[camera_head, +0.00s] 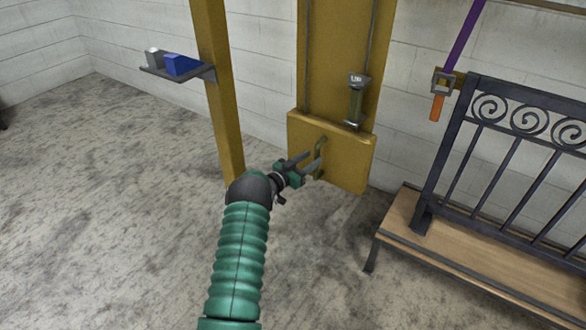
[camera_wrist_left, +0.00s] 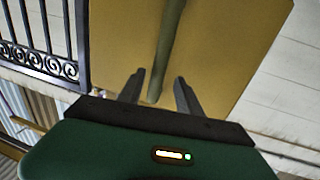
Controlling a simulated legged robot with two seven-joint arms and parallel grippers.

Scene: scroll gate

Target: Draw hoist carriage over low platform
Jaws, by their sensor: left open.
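The hoist carriage (camera_head: 348,165) is a yellow box at the lower end of a wide yellow upright, with an olive bar handle (camera_head: 321,148) on its front. My left gripper (camera_head: 311,163) is open at the handle. In the left wrist view the handle (camera_wrist_left: 169,45) runs down between the two spread fingers (camera_wrist_left: 160,80), with the carriage's yellow face (camera_wrist_left: 220,50) behind it; whether a finger touches it I cannot tell. The low platform (camera_head: 403,215), wood-topped with dark legs, stands to the right of the carriage. My right gripper is not in view.
A black scroll gate (camera_head: 500,150) stands on the platform. A purple strap (camera_head: 465,35) with a buckle and orange end hangs at its left post. A yellow post (camera_head: 218,90) with a small shelf (camera_head: 172,73) stands left of the carriage. The grey floor at left is clear.

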